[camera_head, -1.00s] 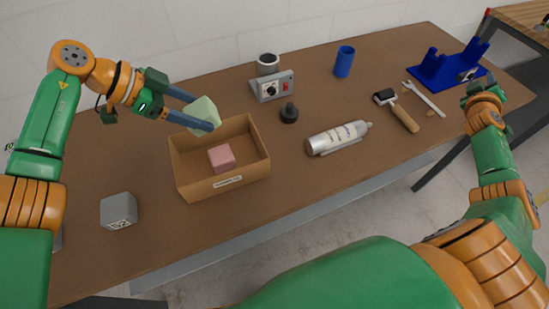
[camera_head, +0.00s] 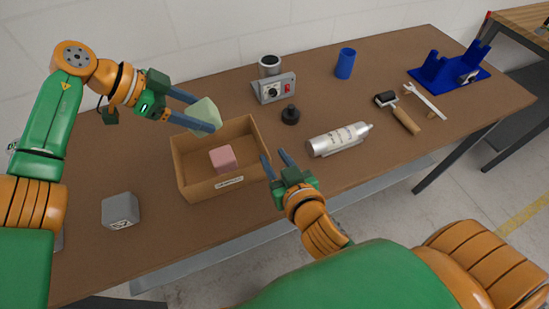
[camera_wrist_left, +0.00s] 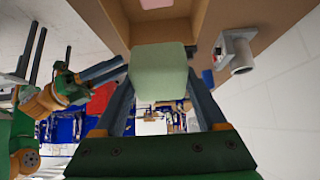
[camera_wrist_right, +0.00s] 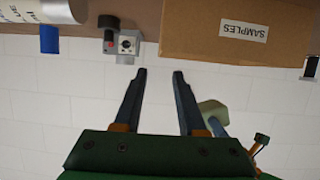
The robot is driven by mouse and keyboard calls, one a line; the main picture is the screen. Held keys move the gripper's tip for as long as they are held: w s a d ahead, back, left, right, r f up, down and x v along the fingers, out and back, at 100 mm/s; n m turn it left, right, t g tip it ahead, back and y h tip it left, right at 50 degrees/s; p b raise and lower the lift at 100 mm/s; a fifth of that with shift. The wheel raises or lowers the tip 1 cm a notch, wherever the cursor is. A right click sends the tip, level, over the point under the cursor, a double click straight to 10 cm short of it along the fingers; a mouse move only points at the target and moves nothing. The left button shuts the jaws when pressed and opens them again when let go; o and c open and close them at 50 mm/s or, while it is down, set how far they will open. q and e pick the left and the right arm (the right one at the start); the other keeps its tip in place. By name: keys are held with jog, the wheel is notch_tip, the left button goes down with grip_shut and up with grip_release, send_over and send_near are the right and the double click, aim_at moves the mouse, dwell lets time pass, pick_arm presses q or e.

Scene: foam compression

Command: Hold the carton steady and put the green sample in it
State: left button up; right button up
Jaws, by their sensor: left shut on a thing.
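The green sample (camera_head: 205,113) is a pale green block. My left gripper (camera_head: 196,117) is shut on it and holds it above the carton's back left side; the block also shows between the fingers in the left wrist view (camera_wrist_left: 160,72). The open cardboard carton (camera_head: 237,184) stands on the table with a pink block (camera_head: 223,159) inside. My right gripper (camera_head: 273,163) is open and empty, with its fingertips just off the carton's right end. In the right wrist view the carton (camera_wrist_right: 190,30) shows its "SAMPLES" label beyond the open fingers (camera_wrist_right: 160,74).
A grey block (camera_head: 119,210) lies left of the carton. A blue cup (camera_head: 344,63), roller (camera_head: 404,118), wrench (camera_head: 427,102) and blue rack (camera_head: 447,71) lie farther right.

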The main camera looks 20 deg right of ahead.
aim_at(260, 137)
jog(key=x, duration=1.2)
jog(key=shift+f, duration=0.4)
jog(key=shift+s, duration=0.1)
grip_shut()
dwell(0.5)
